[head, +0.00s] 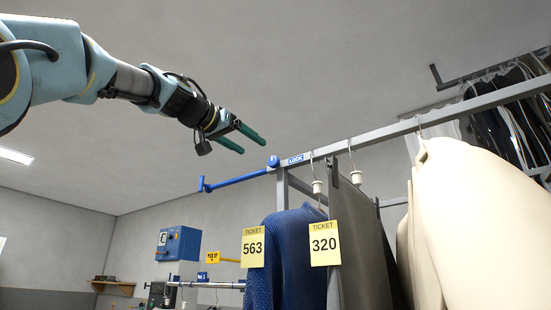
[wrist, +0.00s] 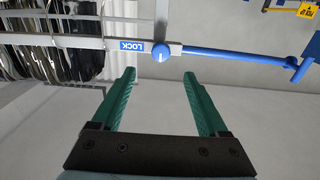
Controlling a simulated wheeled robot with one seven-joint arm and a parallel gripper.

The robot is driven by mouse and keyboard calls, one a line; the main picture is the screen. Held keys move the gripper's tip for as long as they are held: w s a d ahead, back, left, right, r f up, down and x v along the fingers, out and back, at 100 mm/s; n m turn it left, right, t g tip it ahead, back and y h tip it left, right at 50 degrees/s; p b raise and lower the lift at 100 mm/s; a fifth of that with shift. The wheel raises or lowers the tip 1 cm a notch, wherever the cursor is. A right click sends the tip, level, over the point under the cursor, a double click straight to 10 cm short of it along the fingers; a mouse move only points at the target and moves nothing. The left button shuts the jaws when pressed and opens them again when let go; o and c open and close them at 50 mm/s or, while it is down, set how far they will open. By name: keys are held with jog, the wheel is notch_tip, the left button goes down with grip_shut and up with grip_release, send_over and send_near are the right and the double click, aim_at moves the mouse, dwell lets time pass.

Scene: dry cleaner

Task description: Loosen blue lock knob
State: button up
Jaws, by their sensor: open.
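The blue lock knob (head: 273,161) sits at the end of the grey rail, beside a blue LOCK label (head: 295,159). In the wrist view the round knob (wrist: 160,52) has a white pointer mark, with the label (wrist: 131,46) just left of it. A blue bar (head: 236,180) runs out from the knob. My gripper (head: 253,142) has green fingers, spread open and empty, above and left of the knob in the head view. In the wrist view my gripper (wrist: 159,75) has the knob just beyond the gap between its fingertips, apart from both.
A grey rail (head: 395,130) carries a blue garment (head: 285,248) with ticket 563, a dark garment with ticket 320 and a cream garment (head: 485,215). More clothes hang at the upper right.

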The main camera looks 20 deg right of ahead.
aim_at(272, 161)
jog(key=p+x, duration=0.3)
jog(key=x, duration=0.6)
jog(key=shift+w+d+f+p, duration=0.15)
jog(key=shift+w+d+p, duration=0.1)
jog(key=shift+p, duration=0.15)
grip_shut()
